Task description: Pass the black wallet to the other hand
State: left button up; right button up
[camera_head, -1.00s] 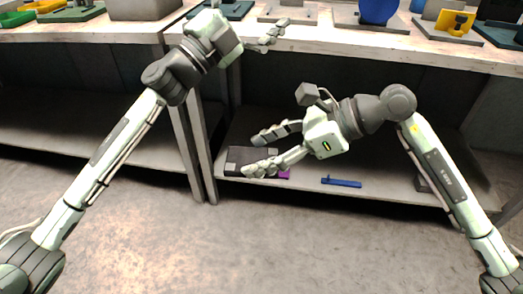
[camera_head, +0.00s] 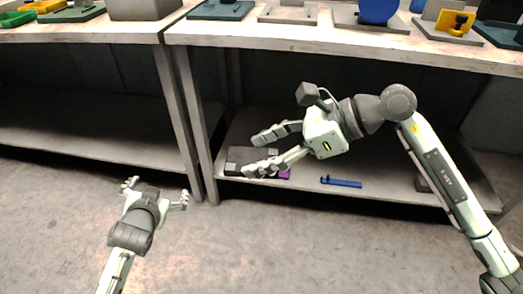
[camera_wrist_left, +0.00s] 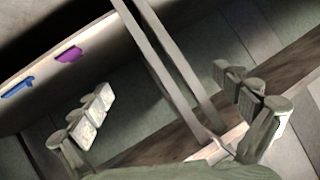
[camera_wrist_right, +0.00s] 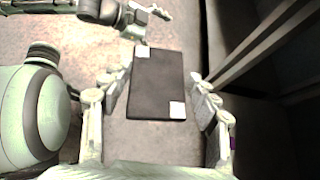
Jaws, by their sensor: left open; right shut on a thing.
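The black wallet (camera_head: 240,157) is a flat dark rectangle with pale corner patches. It shows whole in the right wrist view (camera_wrist_right: 157,88), between the fingers of my right gripper (camera_wrist_right: 158,78). My right gripper (camera_head: 268,151) is shut on it, in front of the lower shelf in the head view. My left gripper (camera_head: 156,192) is open and empty, low and left of the wallet, apart from it. Its spread fingers also show in the left wrist view (camera_wrist_left: 170,95), with nothing between them. The exact finger contact on the wallet is hard to see.
The lower shelf (camera_head: 400,192) holds a blue piece (camera_head: 341,183) and a purple piece (camera_head: 284,174). The workbench top (camera_head: 300,37) above carries several fixtures. Bench legs (camera_head: 180,125) stand behind the left gripper. The floor (camera_head: 250,245) in front is clear.

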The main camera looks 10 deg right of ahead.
pick_arm(q)
jog(key=s+a+f+n+g, duration=0.1)
jog(key=s+a+f+g, duration=0.1)
jog(key=s+f, duration=0.3)
jog(key=s+a+f+n+g, duration=0.1)
jog(key=s+a+f+g, duration=0.2)
jog(key=s, duration=0.9)
jog(key=s+a+f+n+g+y, duration=0.1)
jog(key=s+f+g, duration=0.3)
jog(key=s+f, duration=0.4)
jog(key=shift+s+a+f, duration=0.2)
jog(key=shift+s+a, duration=0.3)
jog(key=shift+a, duration=0.35)
